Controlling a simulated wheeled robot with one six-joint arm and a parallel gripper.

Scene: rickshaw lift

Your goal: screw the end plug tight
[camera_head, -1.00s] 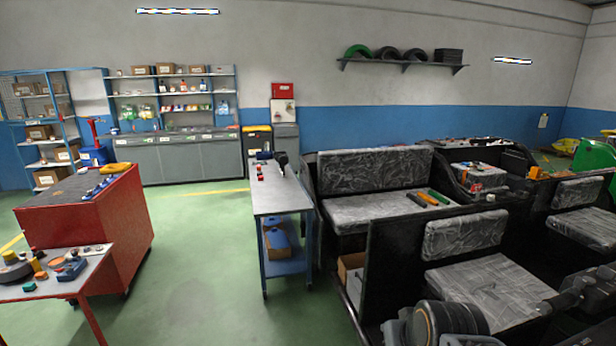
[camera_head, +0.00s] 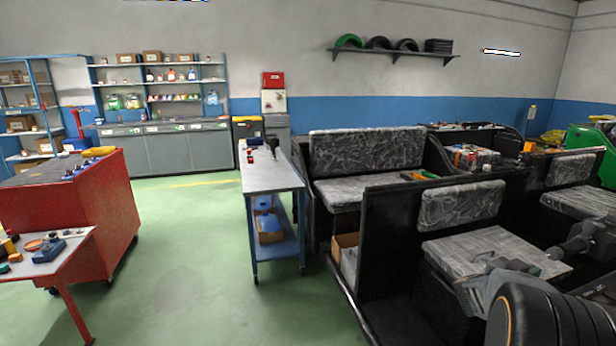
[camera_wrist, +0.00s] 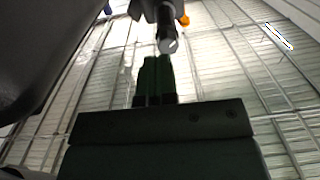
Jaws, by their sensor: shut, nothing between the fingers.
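I cannot make out the end plug for certain in either view. In the wrist view my gripper (camera_wrist: 155,68) shows as two dark, close-set fingers, shut and empty. Just beyond the fingertips, a dark shaft with a pale round end (camera_wrist: 168,44) comes in from the top; I cannot tell what it is or whether it touches them. A small orange thing (camera_wrist: 184,20) is beside it. In the head view my arm is at the lower right, above the seats; its fingertips are not clear there.
Black seating units with grey cushions (camera_head: 462,206) fill the right side. A narrow metal workbench (camera_head: 272,178) stands at the middle. A red cabinet (camera_head: 75,207) and a small table with tools (camera_head: 72,262) stand at left. Green floor (camera_head: 190,260) between them is clear.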

